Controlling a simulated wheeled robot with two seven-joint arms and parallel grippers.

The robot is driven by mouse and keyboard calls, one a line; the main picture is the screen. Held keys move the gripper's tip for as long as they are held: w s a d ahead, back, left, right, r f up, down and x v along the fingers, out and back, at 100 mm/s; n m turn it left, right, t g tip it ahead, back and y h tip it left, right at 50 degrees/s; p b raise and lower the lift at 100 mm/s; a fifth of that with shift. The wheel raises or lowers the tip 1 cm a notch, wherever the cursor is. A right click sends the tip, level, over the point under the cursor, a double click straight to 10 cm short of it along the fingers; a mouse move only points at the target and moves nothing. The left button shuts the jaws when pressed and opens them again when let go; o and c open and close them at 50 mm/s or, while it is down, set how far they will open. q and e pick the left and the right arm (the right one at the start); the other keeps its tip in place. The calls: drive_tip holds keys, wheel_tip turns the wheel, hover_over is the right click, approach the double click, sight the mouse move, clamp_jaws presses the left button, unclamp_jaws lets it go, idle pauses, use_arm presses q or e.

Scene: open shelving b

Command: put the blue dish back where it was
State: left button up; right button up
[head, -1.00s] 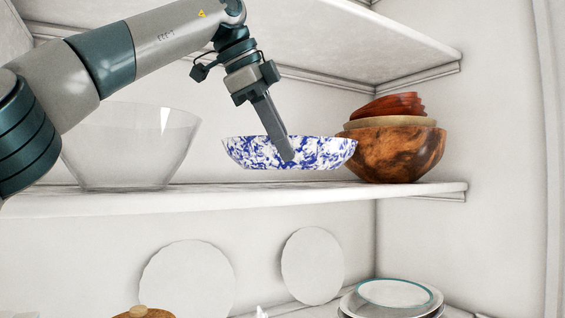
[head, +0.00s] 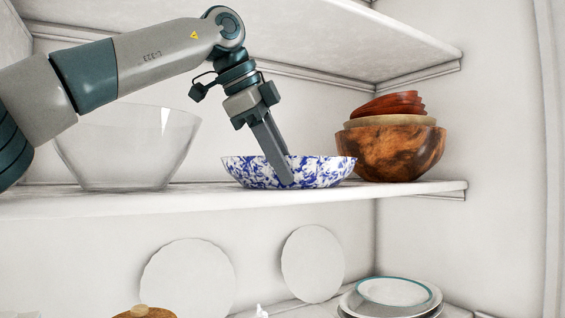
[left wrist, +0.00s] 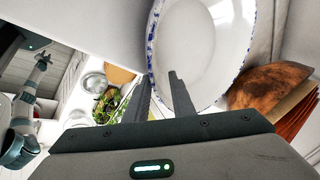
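The blue dish (head: 325,172), white with blue speckles, sits upright on the middle shelf (head: 420,190), between a glass bowl and a wooden bowl. My left gripper (head: 288,182) reaches down at its near rim, one finger in front of the dish and the other on the inner side. In the left wrist view, the dish's white inside (left wrist: 190,45) shows, and the two fingers (left wrist: 160,77) stand apart with the rim between them. The gripper looks open.
The glass bowl (head: 125,150) stands to the left under my left arm. The wooden bowl (head: 390,150), with smaller bowls stacked in it, stands close on the right. Another shelf (head: 370,50) hangs above. Plates (head: 395,293) stand on the shelf below.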

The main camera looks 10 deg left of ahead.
use_arm(q)
drive_tip(key=shift+s+a+r, duration=0.15)
drive_tip(key=shift+a+r, duration=0.1)
drive_tip(key=shift+r, duration=0.2)
drive_tip(key=b+v, duration=0.1)
drive_tip(key=v, duration=0.5)
drive_tip(key=shift+r+b, duration=0.15)
drive_tip(key=shift+b, duration=0.15)
drive_tip(key=shift+s, duration=0.1)
idle(0.5)
